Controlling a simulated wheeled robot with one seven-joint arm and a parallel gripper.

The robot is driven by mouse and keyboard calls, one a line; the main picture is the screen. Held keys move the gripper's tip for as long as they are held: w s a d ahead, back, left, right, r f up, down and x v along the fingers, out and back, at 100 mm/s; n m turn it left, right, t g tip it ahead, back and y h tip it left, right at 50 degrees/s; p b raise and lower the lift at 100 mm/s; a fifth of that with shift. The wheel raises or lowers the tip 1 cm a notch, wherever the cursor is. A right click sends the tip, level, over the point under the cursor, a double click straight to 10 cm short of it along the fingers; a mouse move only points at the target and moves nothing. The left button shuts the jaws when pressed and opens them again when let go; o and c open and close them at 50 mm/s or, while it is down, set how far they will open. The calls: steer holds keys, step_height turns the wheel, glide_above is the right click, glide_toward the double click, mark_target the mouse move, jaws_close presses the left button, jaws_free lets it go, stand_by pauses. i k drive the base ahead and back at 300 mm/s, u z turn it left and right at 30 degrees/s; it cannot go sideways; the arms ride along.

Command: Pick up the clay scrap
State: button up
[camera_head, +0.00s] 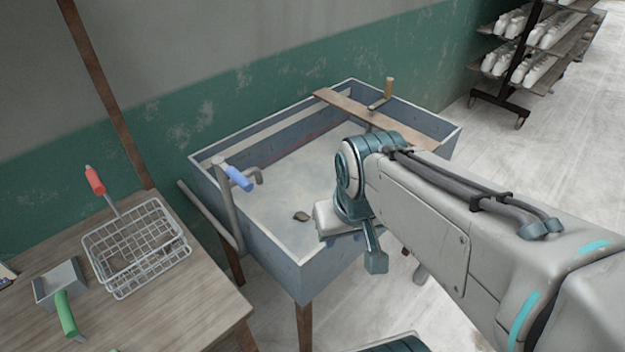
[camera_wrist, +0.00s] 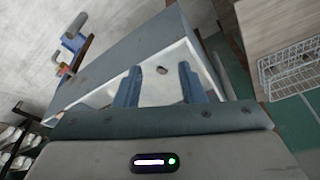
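The clay scrap (camera_head: 301,216) is a small, dark brown, irregular piece. It lies on the pale floor of the blue-grey trough (camera_head: 299,277), near its front wall. In the wrist view the scrap (camera_wrist: 161,70) appears beyond my fingertips, roughly centred in the gap between them. My gripper (camera_wrist: 159,85) is open and empty, its two blue fingers spread apart. In the head view my arm reaches over the trough's front right side, with the wrist just right of the scrap. My fingers are not clearly visible there.
A tap with a blue handle (camera_head: 239,178) stands at the trough's left side. A wooden board (camera_head: 345,104) crosses its far right corner. A wire basket (camera_head: 137,248) and a green-handled tool (camera_head: 66,314) are on the wooden table at left. The trough's middle is clear.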

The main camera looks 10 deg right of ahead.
mark_target(302, 216)
steer(key=i, duration=0.25)
steer(key=k, duration=1)
steer(key=z, duration=1.35)
steer(key=i, duration=1.25)
steer(key=u, duration=2.3)
steer(key=i, duration=0.5)
steer(key=u, duration=0.05)
